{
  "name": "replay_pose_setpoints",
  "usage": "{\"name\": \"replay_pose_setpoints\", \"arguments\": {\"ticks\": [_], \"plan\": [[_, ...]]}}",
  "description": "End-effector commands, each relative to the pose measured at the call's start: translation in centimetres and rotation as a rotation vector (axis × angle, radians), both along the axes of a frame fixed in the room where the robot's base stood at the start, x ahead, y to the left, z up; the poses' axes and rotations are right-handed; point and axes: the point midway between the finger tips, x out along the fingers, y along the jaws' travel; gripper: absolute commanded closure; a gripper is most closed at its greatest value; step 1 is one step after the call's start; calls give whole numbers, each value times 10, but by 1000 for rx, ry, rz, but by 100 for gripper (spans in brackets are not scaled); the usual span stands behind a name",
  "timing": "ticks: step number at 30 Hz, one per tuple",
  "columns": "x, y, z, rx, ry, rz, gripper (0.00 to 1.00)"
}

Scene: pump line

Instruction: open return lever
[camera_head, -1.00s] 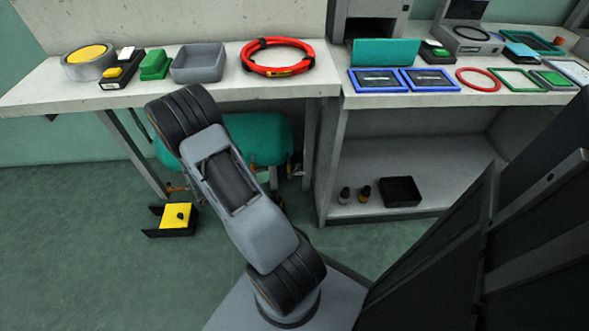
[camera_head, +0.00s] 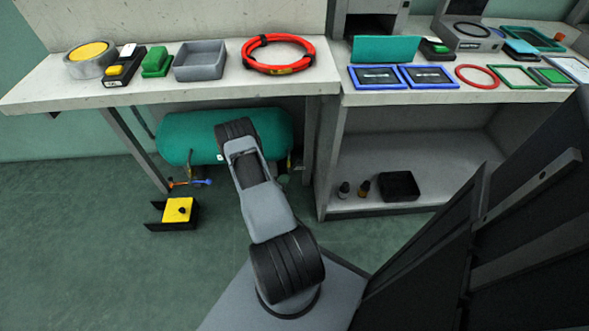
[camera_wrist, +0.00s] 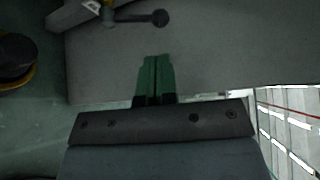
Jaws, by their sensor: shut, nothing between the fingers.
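In the wrist view a lever (camera_wrist: 140,18) with a round dark knob sticks out sideways from a brass-coloured fitting at the top. The picture is dim and I cannot read a label that names it as the return lever. My gripper (camera_wrist: 155,58) has green fingertips pressed together, with nothing between them. They point toward the lever and appear apart from it. In the head view a teal tank (camera_head: 185,136) lies under the bench, with small orange (camera_head: 178,184) and blue (camera_head: 202,181) handles below it. My gripper is hidden there behind my arm.
A black bracket with a yellow block (camera_head: 180,210) stands on the floor at left. The bench (camera_head: 40,93) above holds a grey tray (camera_head: 200,62) and a red hose coil (camera_head: 278,55). A bench leg (camera_head: 135,150) stands left of the tank. Open floor lies in front.

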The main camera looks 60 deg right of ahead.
Motion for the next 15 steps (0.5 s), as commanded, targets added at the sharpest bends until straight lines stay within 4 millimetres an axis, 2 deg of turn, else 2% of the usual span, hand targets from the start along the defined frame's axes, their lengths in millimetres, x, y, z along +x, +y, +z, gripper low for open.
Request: {"name": "replay_pose_setpoints", "arguments": {"ticks": [6, 15], "plan": [[0, -41, -7, -1, -4, -4, 100], [1, -75, -10, -2, -2, -2, 100]]}}
